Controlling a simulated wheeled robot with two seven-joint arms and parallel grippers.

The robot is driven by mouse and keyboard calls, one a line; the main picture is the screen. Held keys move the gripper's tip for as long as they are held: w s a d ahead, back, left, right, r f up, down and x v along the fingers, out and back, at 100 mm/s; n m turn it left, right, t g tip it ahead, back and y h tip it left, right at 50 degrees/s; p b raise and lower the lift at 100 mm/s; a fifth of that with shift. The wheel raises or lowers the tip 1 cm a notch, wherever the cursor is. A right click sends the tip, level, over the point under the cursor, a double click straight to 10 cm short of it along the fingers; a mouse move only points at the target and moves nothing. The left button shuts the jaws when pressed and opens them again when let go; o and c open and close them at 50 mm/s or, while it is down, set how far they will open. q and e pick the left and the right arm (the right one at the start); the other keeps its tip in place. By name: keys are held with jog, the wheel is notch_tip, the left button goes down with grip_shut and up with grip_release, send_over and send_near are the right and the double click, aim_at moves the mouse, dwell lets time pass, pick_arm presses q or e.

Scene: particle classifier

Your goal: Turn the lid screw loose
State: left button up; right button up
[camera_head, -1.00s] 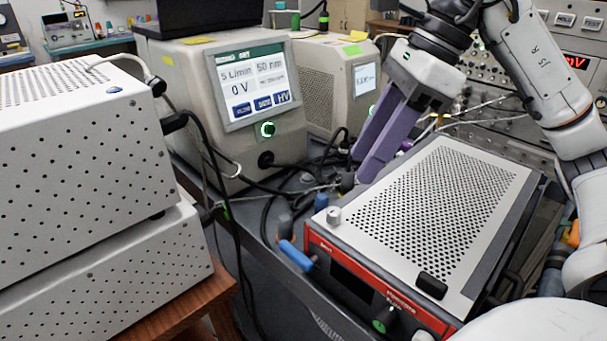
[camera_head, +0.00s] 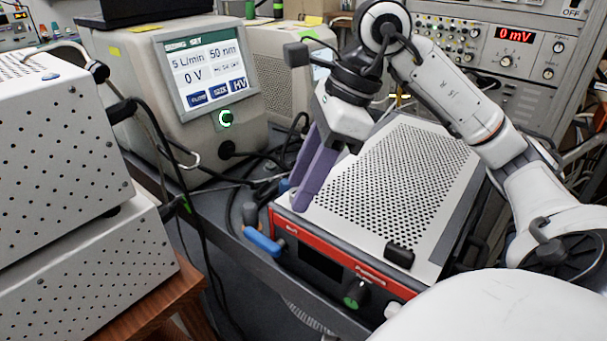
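The instrument box (camera_head: 285,222) has a red-edged front and a white perforated lid (camera_head: 440,165). My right gripper (camera_head: 301,204), with two purple fingers, points down at the lid's front left corner. Its fingertips are at the place where the light-coloured lid screw stood in the earlier view. The screw is hidden behind the fingers now. The fingers overlap in this view, so I cannot tell whether they are shut on the screw. My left gripper is not in view.
A black catch (camera_head: 400,255) sits at the lid's front right. A blue handle (camera_head: 262,241) lies left of the box front. An instrument with a lit screen (camera_head: 205,72) stands behind. Perforated white cases (camera_head: 75,205) stand at left. Cables run between them.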

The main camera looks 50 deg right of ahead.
grip_shut()
